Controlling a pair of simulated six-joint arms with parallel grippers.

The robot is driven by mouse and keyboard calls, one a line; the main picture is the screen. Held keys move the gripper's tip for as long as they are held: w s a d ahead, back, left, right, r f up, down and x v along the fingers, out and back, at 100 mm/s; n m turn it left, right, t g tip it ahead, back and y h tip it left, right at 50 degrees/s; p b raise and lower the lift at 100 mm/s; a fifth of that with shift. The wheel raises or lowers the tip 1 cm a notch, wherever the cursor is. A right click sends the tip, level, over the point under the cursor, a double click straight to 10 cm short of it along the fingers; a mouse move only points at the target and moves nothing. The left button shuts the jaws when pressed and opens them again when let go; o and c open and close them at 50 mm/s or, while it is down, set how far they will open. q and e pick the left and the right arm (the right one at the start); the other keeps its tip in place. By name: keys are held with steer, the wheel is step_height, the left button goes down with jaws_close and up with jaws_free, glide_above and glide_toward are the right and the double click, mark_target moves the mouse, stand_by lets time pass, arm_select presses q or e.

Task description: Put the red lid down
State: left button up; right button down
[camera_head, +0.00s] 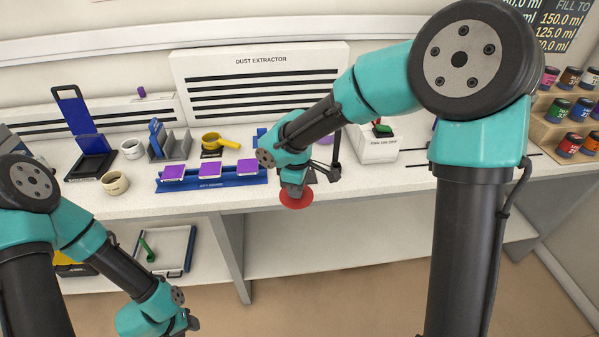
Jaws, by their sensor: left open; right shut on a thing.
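The red lid (297,199) is a round red disc, seen below my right gripper (296,188). My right gripper is shut on the lid and holds it by the front edge of the white bench; I cannot tell its exact height. The fingertips are small and partly hidden by the wrist. My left gripper (190,324) is low at the bottom left, in front of the bench, open and empty, with its fingers barely visible.
A blue rack (215,183) with purple tiles lies left of the lid. A white box (372,147) with a green-and-red top stands behind right. Paint jars (571,143) sit far right.

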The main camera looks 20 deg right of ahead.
steer(key=w+d, duration=0.1)
steer(key=w, duration=0.4)
steer(key=w+d+f, duration=0.1)
steer(key=w, duration=0.4)
steer(key=w+d, duration=0.2)
steer(key=w, duration=0.2)
steer(key=shift+w+d+f, duration=0.1)
steer(key=shift+w+f, duration=0.1)
steer(key=shift+w, duration=0.2)
steer(key=shift+w+d, duration=0.1)
steer(key=shift+w, duration=0.2)
steer(key=shift+f, duration=1.8)
steer(key=shift+f, duration=0.1)
steer(key=c, duration=1)
jaws_free()
steer(key=shift+c, duration=0.2)
step_height(320, 180, up, 12)
